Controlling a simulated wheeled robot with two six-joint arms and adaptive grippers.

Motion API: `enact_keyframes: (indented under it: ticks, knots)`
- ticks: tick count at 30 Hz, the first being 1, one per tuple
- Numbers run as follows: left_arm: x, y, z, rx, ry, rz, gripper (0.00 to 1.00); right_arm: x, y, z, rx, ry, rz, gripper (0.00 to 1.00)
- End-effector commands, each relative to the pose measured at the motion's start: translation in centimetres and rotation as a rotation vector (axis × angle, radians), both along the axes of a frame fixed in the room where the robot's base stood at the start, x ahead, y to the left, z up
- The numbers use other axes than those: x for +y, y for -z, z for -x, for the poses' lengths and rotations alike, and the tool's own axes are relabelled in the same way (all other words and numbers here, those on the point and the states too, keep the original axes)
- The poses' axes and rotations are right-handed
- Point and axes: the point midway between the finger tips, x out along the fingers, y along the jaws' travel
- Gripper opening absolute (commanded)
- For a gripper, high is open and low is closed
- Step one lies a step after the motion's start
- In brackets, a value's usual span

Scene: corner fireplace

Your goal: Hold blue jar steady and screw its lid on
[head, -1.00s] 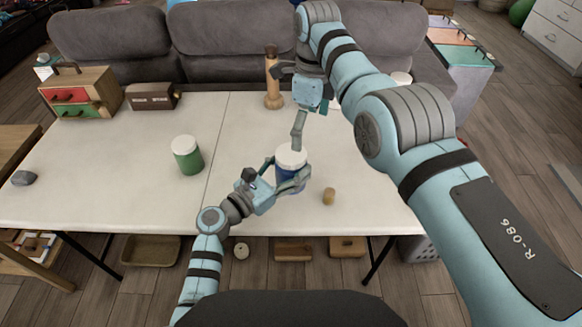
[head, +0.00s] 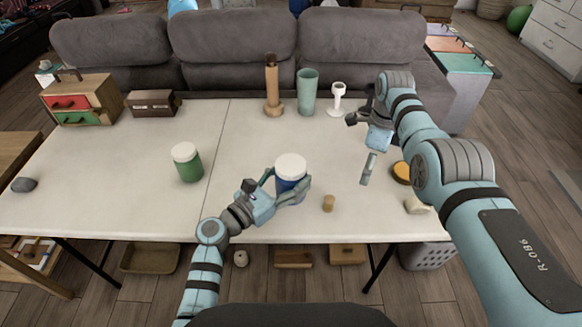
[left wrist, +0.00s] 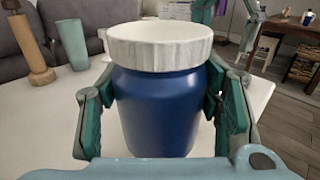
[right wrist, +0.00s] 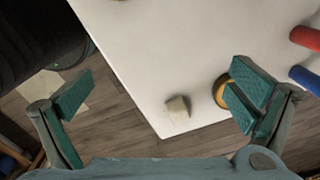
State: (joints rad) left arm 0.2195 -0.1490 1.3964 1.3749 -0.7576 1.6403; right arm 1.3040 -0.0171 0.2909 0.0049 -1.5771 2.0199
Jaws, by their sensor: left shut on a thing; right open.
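The blue jar (head: 291,183) stands on the white table with the white lid (head: 291,166) on its mouth. In the left wrist view the jar (left wrist: 160,110) is upright and the ribbed lid (left wrist: 160,45) sits level on top. My left gripper (head: 290,192) is shut around the jar's body, a finger on each side. My right gripper (head: 368,170) is away to the right of the jar, above the table's right part. In the right wrist view its fingers (right wrist: 160,100) are spread wide with nothing between them.
A green jar with a white lid (head: 187,162) stands left of the blue jar. A small cork-like cylinder (head: 328,203) is just right of it. A wooden mill (head: 272,85), a green cup (head: 307,92) and a white stand (head: 337,98) are at the back. A yellow round thing (head: 402,172) lies at right.

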Motion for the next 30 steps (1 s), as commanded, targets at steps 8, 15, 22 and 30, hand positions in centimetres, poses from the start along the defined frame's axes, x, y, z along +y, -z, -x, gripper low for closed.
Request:
enact_keyframes:
  ticks: [8, 15, 22, 30]
  knots:
    - [0.0, 0.0, 0.0, -0.001, 0.000, 0.001, 0.00, -4.9, 2.7, 0.5, -0.003, 0.006, 0.027, 1.00]
    - [0.0, -0.1, 0.0, -0.001, 0.000, 0.001, 0.00, -8.8, 4.7, 1.3, -0.004, 0.007, 0.053, 1.00]
    - [0.0, -0.1, 0.0, -0.001, 0.000, 0.001, 0.00, -10.5, 5.6, 1.7, -0.003, 0.004, 0.067, 1.00]
    - [0.0, -0.1, 0.0, -0.001, 0.000, 0.001, 0.00, -10.6, 5.6, 1.7, -0.004, 0.004, 0.068, 1.00]
